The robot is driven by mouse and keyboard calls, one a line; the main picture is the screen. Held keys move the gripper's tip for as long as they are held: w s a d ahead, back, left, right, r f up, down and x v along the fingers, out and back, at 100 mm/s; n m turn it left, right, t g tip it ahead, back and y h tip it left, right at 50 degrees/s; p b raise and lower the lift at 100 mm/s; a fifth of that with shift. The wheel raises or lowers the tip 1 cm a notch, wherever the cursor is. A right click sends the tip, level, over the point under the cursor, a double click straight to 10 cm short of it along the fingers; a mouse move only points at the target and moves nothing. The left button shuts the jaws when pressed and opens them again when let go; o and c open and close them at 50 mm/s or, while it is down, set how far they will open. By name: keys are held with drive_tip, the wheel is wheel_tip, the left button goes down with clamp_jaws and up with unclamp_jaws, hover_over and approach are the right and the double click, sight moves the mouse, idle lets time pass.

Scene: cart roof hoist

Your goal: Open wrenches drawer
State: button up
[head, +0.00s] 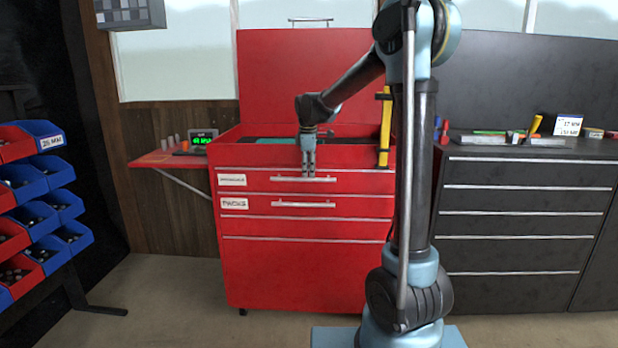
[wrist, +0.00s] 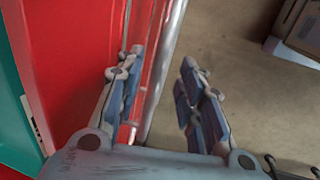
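The red tool cart (head: 300,270) stands in the middle of the head view, its drawers shut. Its top drawer (head: 255,188) bears a white label (head: 232,180) too small to read surely; it may say wrenches. A silver bar handle (head: 325,179) runs along this drawer. The fingers do not visibly grip the bar.
A second drawer (head: 350,205) with its own label and handle lies just below. A red side shelf (head: 165,160) juts out at left. Blue and red bins (head: 45,185) stand far left, a black cabinet (head: 520,225) at right.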

sight(309, 178)
drive_tip(key=shift+w+f, duration=0.15)
drive_tip(key=shift+f, duration=0.6)
drive_tip(key=shift+w+f, duration=0.15)
drive_tip(key=shift+f, duration=0.6)
clamp_jaws()
drive_tip(key=s+a, duration=0.1)
drive_tip(key=s, duration=3.1)
drive_tip(key=shift+s, duration=0.3)
drive_tip(key=shift+r, duration=0.1)
unclamp_jaws()
